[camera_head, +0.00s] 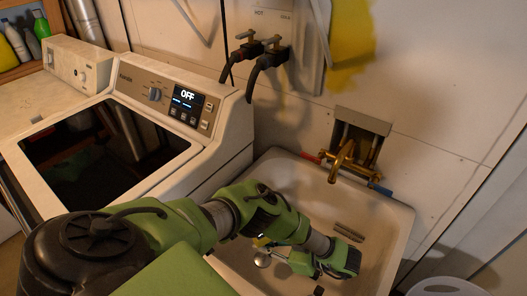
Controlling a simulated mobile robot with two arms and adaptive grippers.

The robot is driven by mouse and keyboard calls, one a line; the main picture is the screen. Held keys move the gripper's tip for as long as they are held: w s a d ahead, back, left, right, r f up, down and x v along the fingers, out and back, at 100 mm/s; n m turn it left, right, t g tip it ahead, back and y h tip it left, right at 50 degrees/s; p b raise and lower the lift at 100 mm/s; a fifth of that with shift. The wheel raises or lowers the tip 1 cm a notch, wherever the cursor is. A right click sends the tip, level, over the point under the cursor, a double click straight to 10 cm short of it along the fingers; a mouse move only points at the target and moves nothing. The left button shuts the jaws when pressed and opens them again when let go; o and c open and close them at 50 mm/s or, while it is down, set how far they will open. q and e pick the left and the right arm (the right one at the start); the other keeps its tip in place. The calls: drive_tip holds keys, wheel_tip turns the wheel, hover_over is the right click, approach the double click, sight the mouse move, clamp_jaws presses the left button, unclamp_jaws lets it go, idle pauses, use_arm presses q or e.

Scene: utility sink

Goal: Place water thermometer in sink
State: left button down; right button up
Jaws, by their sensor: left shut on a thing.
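My left arm reaches from the lower left over the white sink (388,225). My left gripper (270,249) is low over the basin, partly hidden by my green wrist and forearm. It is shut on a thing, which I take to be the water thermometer. A small pale round piece (262,259) shows at its fingers; I cannot tell whether this is the thermometer or the sink's drain. I cannot tell whether the held thing touches the basin. My right gripper is not in view.
A brass tap (343,161) sticks out from the wall over the sink's back edge. A white washer (232,130) with a display reading OFF stands left of the sink. Two hose valves (259,50) are on the wall. A pale bin (445,286) stands at the lower right.

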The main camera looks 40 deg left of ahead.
sight(261, 261)
use_arm(q)
drive_tip(key=shift+w+a+f+b, duration=0.5)
drive_tip(key=shift+a+f+b, duration=0.2)
drive_tip(key=shift+f+b, duration=0.75)
drive_tip(key=shift+w+a+f+b, duration=0.65)
drive_tip(key=shift+f+b, duration=0.55)
drive_tip(key=shift+f, duration=0.4)
drive_tip(key=shift+w+a+f+b, duration=0.4)
drive_tip(key=shift+a+f+b, duration=0.35)
drive_tip(key=shift+f+b, duration=0.7)
drive_tip(key=shift+f, duration=0.2)
drive_tip(key=c, duration=2.2)
unclamp_jaws()
